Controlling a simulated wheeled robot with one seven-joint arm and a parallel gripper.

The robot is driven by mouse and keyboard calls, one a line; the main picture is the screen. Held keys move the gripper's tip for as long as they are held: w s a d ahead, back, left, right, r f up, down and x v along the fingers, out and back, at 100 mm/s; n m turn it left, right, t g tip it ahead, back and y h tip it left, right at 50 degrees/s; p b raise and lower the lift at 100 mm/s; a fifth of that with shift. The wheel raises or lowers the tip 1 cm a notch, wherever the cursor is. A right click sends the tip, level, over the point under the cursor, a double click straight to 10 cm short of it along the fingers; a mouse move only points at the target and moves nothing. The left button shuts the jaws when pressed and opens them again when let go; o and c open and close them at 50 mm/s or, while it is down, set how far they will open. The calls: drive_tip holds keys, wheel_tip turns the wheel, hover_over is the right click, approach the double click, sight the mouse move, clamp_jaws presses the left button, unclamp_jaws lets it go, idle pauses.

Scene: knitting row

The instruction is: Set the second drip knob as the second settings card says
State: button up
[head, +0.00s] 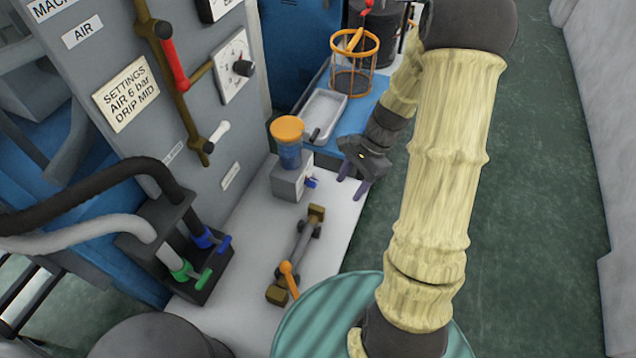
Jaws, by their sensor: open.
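A settings card (126,94) on the grey panel reads "SETTINGS AIR 6 bar DRIP MID". I cannot tell whether it is the second card. An oiler with an orange cap (287,129) and blue bowl stands on a grey block (291,178) on the white shelf. A small blue knob (312,182) sticks out of the block's right side; its setting is too small to read. My gripper (350,189) is open and empty, fingers pointing down, just right of the blue knob and apart from it. A black knob (243,68) sits on a white dial plate higher on the panel.
A metal tray (323,115) and orange wire basket (354,63) stand behind. Green floor lies right.

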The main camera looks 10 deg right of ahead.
drive_tip(key=s+a+r+n+t+h, duration=0.4)
drive_tip(key=s+r+n, duration=0.3)
drive_tip(key=n, duration=0.7)
wheel_tip(320, 180, up, 3)
drive_tip(key=shift+s+a+f+h, duration=0.1)
drive_tip(key=shift+s+a+h, duration=0.25)
drive_tip(key=shift+a, duration=0.35)
